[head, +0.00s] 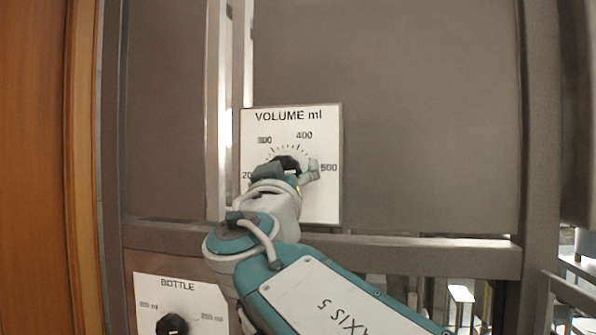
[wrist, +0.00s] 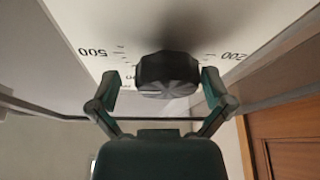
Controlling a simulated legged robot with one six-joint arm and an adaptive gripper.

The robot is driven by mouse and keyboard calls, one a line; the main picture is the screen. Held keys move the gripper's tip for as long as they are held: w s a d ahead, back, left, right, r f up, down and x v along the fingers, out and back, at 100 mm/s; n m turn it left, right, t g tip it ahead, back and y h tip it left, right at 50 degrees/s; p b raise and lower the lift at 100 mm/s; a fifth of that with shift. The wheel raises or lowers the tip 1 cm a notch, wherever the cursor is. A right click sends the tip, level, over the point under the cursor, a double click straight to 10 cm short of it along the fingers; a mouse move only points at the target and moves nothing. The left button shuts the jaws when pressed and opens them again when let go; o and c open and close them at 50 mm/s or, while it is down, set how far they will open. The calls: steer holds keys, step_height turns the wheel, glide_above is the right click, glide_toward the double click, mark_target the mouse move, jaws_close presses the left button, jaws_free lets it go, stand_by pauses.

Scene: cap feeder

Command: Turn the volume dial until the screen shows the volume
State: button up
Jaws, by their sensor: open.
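The volume dial is a black faceted knob (wrist: 168,76) on a white panel (head: 322,205) headed "VOLUME ml", with scale marks; 400 and 500 are readable in the head view. My gripper (wrist: 160,80) is open, with one finger on each side of the knob in the wrist view. Gaps show between the fingers and the knob, the left one clearer. In the head view my gripper (head: 288,172) is in front of the panel and covers most of the dial. The dial's pointer position cannot be told. No screen is seen in either view.
A lower panel marked "BOTTLE" (head: 205,292) carries another black knob (head: 172,325), left of my arm. A grey frame rail (head: 420,255) runs below the volume panel. A brown wooden door or post (head: 35,170) stands at the left.

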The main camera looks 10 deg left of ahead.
steer(key=shift+w+a, duration=0.15)
steer(key=shift+w, duration=0.1)
steer(key=shift+a, duration=0.4)
steer(key=c, duration=0.5)
steer(key=shift+s+d, duration=0.1)
steer(key=c, duration=0.5)
steer(key=shift+d, duration=0.1)
steer(key=shift+c, duration=0.2)
